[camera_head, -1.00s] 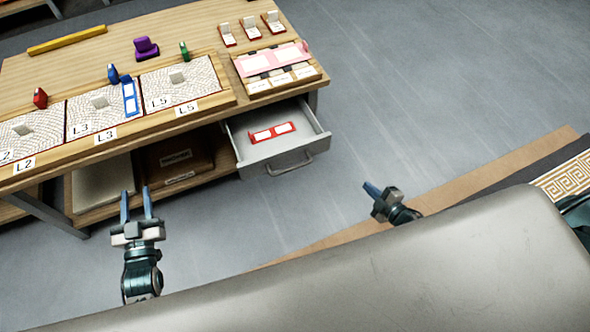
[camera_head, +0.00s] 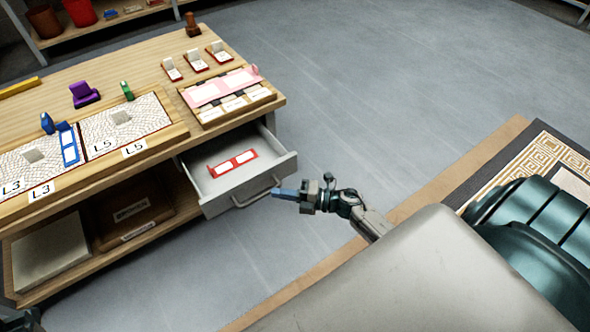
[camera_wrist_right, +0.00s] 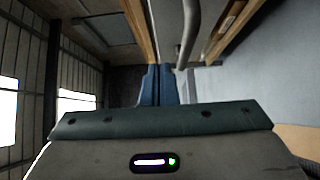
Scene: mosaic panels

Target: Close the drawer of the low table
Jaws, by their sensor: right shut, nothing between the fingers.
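The drawer (camera_head: 222,190) of the low table (camera_head: 160,50) is pulled out at the table's right end. A red piece with white windows (camera_head: 233,163) lies inside it. The drawer has a grey bar handle (camera_head: 256,196) on its front. My right gripper (camera_head: 276,193) is shut and empty, its blue fingertips close to the right end of the handle; I cannot tell whether they touch. In the right wrist view, the closed fingers (camera_wrist_right: 158,85) point forward, with a grey bar, seemingly the handle (camera_wrist_right: 189,35), just right of them. My left gripper's fingers are out of view.
The tabletop holds mosaic panels (camera_head: 125,118), a pink piece (camera_head: 222,88) on a tray and small coloured pieces. A shelf below holds a brown box (camera_head: 130,210) and a pale slab (camera_head: 50,255). Grey floor (camera_head: 400,90) lies open to the right.

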